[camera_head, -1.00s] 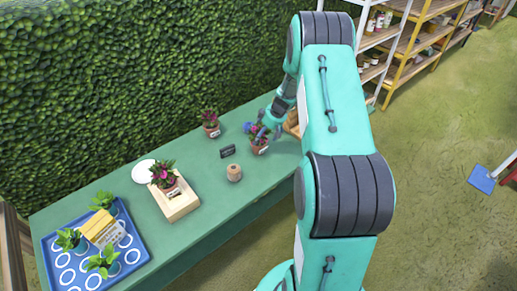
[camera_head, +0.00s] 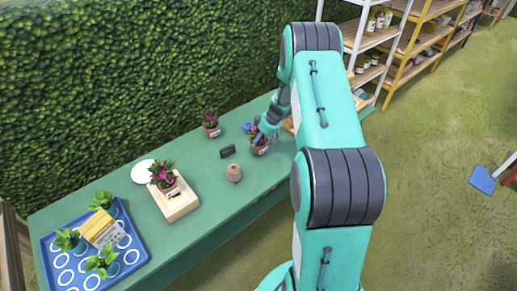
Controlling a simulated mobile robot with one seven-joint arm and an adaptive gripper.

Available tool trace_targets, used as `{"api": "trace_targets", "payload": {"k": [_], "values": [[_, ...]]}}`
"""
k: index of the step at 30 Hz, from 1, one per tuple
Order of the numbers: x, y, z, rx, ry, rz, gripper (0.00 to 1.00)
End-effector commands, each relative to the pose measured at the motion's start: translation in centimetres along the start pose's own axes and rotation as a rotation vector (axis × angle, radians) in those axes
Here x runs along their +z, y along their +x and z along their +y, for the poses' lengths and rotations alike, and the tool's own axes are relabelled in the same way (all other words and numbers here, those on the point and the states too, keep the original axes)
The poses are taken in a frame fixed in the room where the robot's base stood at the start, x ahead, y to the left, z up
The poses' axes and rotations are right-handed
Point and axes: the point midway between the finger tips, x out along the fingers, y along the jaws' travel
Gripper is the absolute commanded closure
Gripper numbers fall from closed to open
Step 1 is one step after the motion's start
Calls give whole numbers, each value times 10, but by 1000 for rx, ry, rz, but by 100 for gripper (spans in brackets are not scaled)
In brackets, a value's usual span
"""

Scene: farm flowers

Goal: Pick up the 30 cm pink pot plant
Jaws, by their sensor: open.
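Several potted plants with flowers stand on the green table. One pot plant (camera_head: 259,148) with blue and pink-purple flowers and a pale label is at the table's right part. My gripper (camera_head: 261,137) is at this plant, open, its fingers small and partly lost against the flowers and pot; I cannot tell whether they touch it. A second pink-flowered pot plant (camera_head: 211,126) stands behind and to the left. A third pink-flowered plant (camera_head: 165,178) stands on a wooden block at left. The labels are too small to read.
A twine spool (camera_head: 234,173) and a small black sign (camera_head: 227,152) stand left of my gripper. A white plate (camera_head: 143,171) and a blue tray (camera_head: 137,255) with green seedlings are at left. A hedge (camera_head: 130,80) rises behind the table. Shelves (camera_head: 395,50) stand at back right.

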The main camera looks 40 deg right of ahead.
Motion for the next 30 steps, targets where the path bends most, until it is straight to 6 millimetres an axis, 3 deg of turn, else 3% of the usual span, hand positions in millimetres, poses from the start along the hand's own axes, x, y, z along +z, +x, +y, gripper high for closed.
{"api": "trace_targets", "payload": {"k": [5,21,23,30], "values": [[0,11,0,0,0,0,11],[0,11,0,0,1,0,11],[0,11,0,1,1,0,19],[0,11,0,0,1,0,67]]}}
